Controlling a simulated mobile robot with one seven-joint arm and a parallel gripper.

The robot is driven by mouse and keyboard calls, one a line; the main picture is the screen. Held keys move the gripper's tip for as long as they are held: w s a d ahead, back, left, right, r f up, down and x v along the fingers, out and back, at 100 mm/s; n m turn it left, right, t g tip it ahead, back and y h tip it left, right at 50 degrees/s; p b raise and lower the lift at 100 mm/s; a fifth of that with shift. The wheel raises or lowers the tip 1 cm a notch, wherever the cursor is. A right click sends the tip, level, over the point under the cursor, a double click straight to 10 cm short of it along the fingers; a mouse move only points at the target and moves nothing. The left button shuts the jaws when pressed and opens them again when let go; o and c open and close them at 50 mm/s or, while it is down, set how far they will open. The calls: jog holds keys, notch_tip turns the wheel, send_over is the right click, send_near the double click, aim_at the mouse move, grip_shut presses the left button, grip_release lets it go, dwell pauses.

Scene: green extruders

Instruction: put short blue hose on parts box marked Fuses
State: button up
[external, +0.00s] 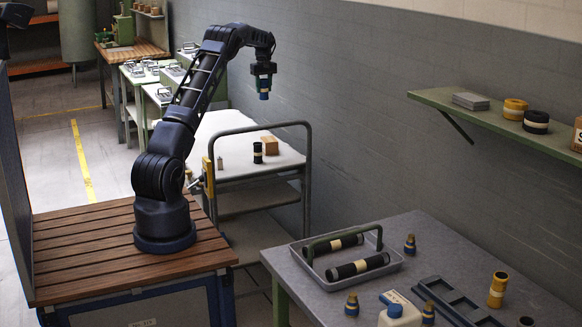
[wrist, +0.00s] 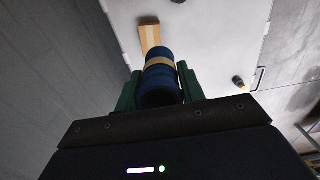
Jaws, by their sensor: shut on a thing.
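My gripper (external: 263,77) is raised in the air above the white-topped cart, pointing down. It is shut on a short blue hose with a tan band, whose lower end (external: 264,95) shows below the fingers. In the wrist view the blue hose (wrist: 160,72) sits between the green fingers of my gripper (wrist: 160,90). A small tan box (external: 270,145) stands on the cart near the wall, well below the hose. It also shows in the wrist view (wrist: 149,36), just beyond the hose. No marking on it can be read.
A short black hose (external: 258,153) and a small fitting (external: 220,164) stand on the cart (external: 235,130), beside the tan box. The cart has a raised rail (external: 308,150). A wall shelf (external: 470,112) holds tape rolls and a partly visible labelled box (external: 577,136). Air around the gripper is clear.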

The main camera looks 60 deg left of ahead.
jog(key=f, duration=1.9)
jog(key=shift+w+d+f, duration=0.2)
jog(key=shift+w+f, duration=0.05)
jog(key=shift+f, duration=0.15)
jog(key=shift+f, duration=0.15)
jog(key=o, duration=1)
jog(key=shift+o, duration=0.2)
notch_tip(320, 180, up, 12)
